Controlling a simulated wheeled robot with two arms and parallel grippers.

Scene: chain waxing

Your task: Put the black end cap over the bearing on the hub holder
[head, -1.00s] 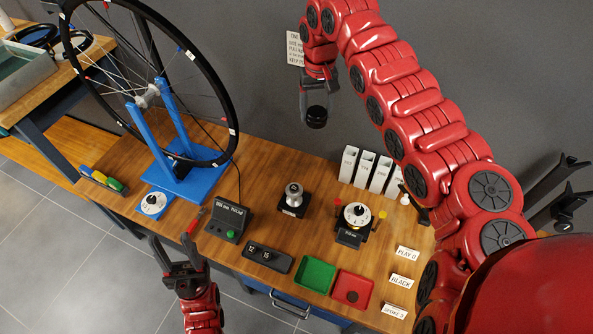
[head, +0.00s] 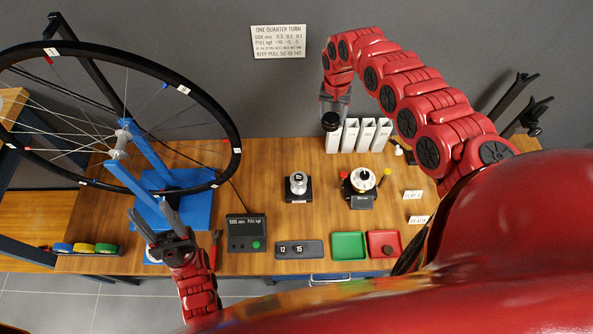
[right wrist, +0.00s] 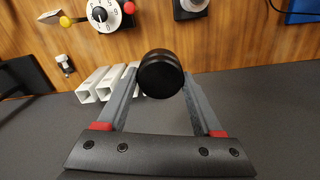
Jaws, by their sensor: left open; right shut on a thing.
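My right gripper (head: 333,110) is shut on the black end cap (head: 330,122) and holds it in the air, in front of the white tubes at the back in the head view. In the right wrist view the round black end cap (right wrist: 160,76) sits between the fingertips. The hub holder (head: 298,186), a silver cylinder on a black base, stands mid-table, apart from the cap and lower left of it. Its base shows at the top of the right wrist view (right wrist: 190,8). The bearing is too small to make out. My left gripper (head: 155,220) is open and empty near the blue wheel stand.
A dial gauge (head: 363,181) stands right of the hub holder. White tubes (head: 366,136) stand behind. A black box with a green button (head: 246,232), a green tray (head: 348,246) and a red tray (head: 400,243) lie in front. The blue stand (head: 196,205) carries a wheel at left.

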